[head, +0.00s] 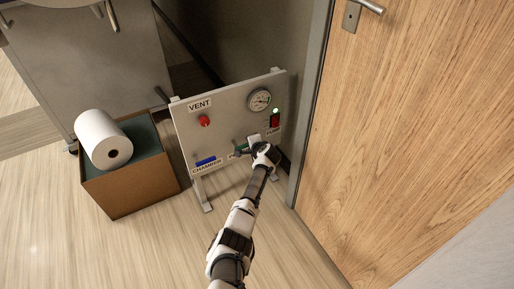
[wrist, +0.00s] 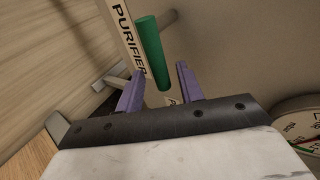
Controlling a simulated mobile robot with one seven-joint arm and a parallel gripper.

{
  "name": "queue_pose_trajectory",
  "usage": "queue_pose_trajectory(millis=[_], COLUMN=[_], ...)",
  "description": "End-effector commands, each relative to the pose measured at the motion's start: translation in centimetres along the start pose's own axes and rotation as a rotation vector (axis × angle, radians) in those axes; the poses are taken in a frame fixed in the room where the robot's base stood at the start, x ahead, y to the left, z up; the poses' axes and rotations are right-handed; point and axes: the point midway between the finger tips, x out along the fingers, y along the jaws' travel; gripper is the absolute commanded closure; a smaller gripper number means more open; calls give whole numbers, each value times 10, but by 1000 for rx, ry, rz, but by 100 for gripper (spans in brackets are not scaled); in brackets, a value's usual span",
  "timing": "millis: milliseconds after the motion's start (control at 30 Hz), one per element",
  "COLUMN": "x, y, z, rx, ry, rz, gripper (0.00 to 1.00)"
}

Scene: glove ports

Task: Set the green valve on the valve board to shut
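The valve board (head: 225,125) is a grey upright panel on feet. The green valve handle (head: 240,152) shows low on it, partly hidden by my gripper. In the wrist view the green handle (wrist: 151,48) is a round bar lying roughly parallel to the PURIFIER label (wrist: 128,38). My gripper (wrist: 157,80) has its two purple fingers apart, with the near end of the green bar between them. A gap shows on both sides, and I see no grip on it. In the head view my gripper (head: 260,150) is at the board's lower right; its fingertips are unclear.
The board also bears a blue handle (head: 206,161) above CHAMBER, a red VENT knob (head: 204,121), a gauge (head: 260,100) and a red switch (head: 275,121). A box (head: 130,188) with a white roll (head: 103,140) stands left. A wooden door (head: 400,130) is close right.

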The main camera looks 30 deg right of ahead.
Motion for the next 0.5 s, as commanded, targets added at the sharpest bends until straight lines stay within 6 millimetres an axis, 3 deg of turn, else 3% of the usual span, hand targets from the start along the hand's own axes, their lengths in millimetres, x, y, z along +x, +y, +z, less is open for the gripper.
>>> queue_pose_trajectory(millis=[500], x=[-92], y=[-2], z=[1], rx=[-2], ry=[0], rz=[0], gripper=[63])
